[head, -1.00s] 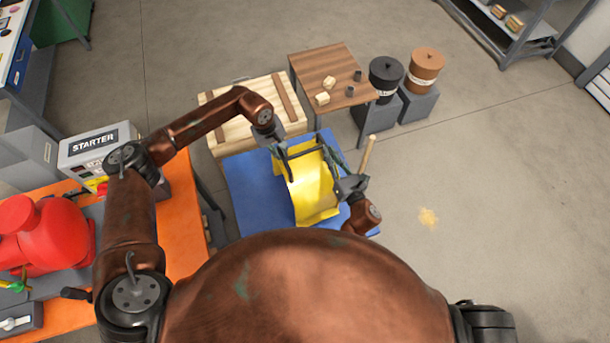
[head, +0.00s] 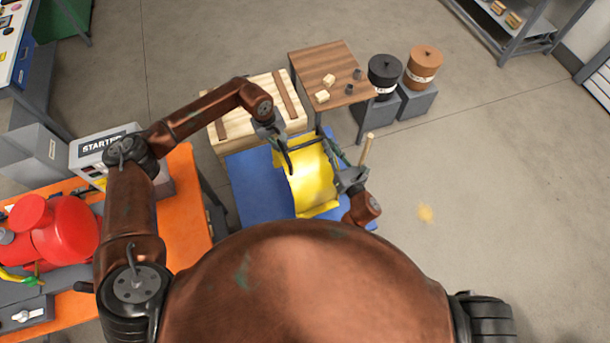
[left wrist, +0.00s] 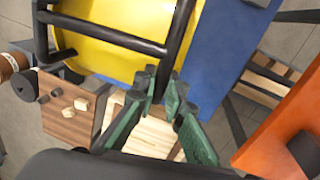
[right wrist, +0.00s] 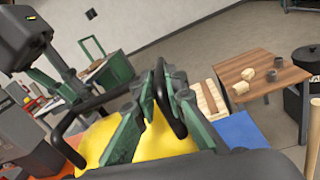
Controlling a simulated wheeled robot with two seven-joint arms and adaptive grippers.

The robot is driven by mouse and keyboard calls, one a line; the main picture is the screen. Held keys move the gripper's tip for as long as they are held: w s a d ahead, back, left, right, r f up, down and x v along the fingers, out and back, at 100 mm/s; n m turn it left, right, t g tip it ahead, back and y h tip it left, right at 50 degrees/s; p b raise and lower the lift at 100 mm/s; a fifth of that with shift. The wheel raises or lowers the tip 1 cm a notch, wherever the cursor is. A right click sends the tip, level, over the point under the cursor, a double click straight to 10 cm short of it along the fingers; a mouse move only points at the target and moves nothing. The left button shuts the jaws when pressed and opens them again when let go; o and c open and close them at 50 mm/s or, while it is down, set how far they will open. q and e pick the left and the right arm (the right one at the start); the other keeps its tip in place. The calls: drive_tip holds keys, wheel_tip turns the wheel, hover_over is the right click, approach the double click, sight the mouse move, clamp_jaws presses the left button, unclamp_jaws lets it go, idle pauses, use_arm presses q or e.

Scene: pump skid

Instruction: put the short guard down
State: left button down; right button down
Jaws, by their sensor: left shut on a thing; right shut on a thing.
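The short guard (head: 312,182) is a curved yellow cover with dark bar handles. It is over the blue mat (head: 248,185) in the head view; I cannot tell whether it touches the mat. My left gripper (head: 278,140) is shut on a dark bar at the guard's left side, and the left wrist view shows the green fingers (left wrist: 168,98) around that bar. My right gripper (head: 345,176) is at the guard's right side. In the right wrist view its green fingers (right wrist: 160,92) are shut on the other dark bar, with the yellow guard (right wrist: 150,145) below.
A slatted wooden crate (head: 228,125) and a brown side table (head: 325,62) with small blocks stand beyond the mat. An orange bench (head: 180,215) with a red machine (head: 65,230) is at the left. Open floor (head: 480,190) lies at the right.

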use_arm(q)
drive_tip(key=shift+s+f, duration=0.1)
drive_tip(key=shift+s, duration=0.05)
use_arm(e)
drive_tip(key=shift+w+r, duration=0.1)
drive_tip(key=shift+r, duration=0.05)
